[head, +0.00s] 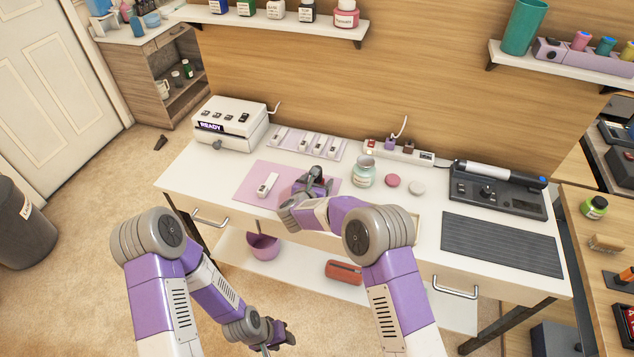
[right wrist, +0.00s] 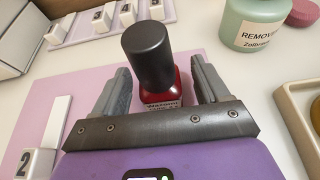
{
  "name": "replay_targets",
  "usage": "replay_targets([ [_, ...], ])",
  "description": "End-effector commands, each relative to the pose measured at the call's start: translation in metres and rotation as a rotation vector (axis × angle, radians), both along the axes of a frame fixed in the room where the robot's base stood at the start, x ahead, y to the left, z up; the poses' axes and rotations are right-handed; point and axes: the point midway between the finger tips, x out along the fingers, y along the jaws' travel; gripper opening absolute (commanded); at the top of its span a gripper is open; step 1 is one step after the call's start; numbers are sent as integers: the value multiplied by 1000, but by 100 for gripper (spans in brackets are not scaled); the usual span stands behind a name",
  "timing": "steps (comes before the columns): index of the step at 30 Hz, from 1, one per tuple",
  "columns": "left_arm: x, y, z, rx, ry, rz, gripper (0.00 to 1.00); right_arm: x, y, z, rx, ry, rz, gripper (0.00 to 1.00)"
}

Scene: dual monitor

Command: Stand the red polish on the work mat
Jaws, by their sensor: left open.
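The red polish (right wrist: 165,88) has a red glass body, a white label and a tall dark cap. In the head view my right gripper (head: 314,186) is at the right part of the pink work mat (head: 248,186), and the bottle's dark cap (head: 316,172) shows there. The bottle looks roughly upright; its base is hidden, so I cannot tell whether it touches the mat. My left gripper (head: 277,338) is open and empty, low in front of the desk.
A white numbered block (head: 267,185) lies on the mat's left part. A remover jar (head: 363,172) stands right of the mat, beside a pink lid (head: 392,181).

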Motion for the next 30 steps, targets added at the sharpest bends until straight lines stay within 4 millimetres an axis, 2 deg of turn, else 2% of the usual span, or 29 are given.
replay_targets([
  [10,0,0,7,0,0,0,43,-2,1,6,0,0,1,74],
  [14,0,0,10,0,0,0,43,-20,7,14,-1,1,3,74],
  [24,0,0,21,0,0,0,43,-83,27,41,-2,0,4,74],
  [30,0,0,24,0,0,0,43,-102,34,48,0,0,2,74],
])
